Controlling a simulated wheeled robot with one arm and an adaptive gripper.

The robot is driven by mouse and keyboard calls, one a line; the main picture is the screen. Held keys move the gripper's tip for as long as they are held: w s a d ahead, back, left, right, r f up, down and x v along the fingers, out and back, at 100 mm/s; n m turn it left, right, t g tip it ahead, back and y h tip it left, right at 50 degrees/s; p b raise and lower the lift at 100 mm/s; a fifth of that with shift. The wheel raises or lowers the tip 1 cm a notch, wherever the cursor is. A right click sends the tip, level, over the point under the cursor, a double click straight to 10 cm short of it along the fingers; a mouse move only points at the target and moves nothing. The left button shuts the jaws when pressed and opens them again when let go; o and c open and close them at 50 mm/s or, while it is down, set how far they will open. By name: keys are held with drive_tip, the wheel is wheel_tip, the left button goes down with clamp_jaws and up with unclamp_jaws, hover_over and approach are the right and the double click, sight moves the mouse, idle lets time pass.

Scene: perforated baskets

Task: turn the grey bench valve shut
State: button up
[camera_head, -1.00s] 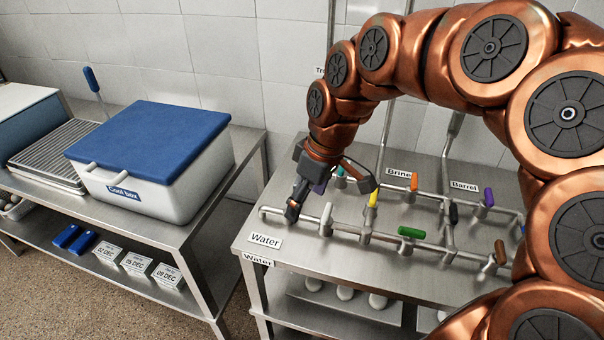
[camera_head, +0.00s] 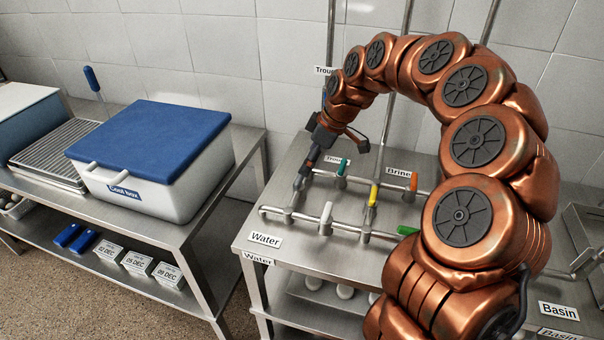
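The grey valve (camera_head: 297,187) appears to be the leftmost one on the front pipe, above the Water label. Its slim grey handle points up, close below my gripper's left finger; I cannot tell whether they touch. My gripper (camera_head: 335,158) is open, its dark fingers spread apart, with the right finger out over the bench behind the front pipe. Nothing shows between the fingers. My arm hides the right part of the pipework.
Nearby handles are white (camera_head: 326,213), teal (camera_head: 342,167), yellow (camera_head: 374,194), orange (camera_head: 414,181) and green (camera_head: 407,230). Vertical pipes rise by the wall. A cool box (camera_head: 150,150) stands on the left bench, across a gap. A Basin label (camera_head: 558,311) shows at right.

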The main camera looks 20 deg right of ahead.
sight(299, 177)
drive_tip(key=p+x, duration=0.2)
drive_tip(key=x, duration=0.4)
drive_tip(key=shift+a+f, duration=0.2)
drive_tip(key=shift+f, duration=0.15)
drive_tip(key=shift+c, duration=0.3)
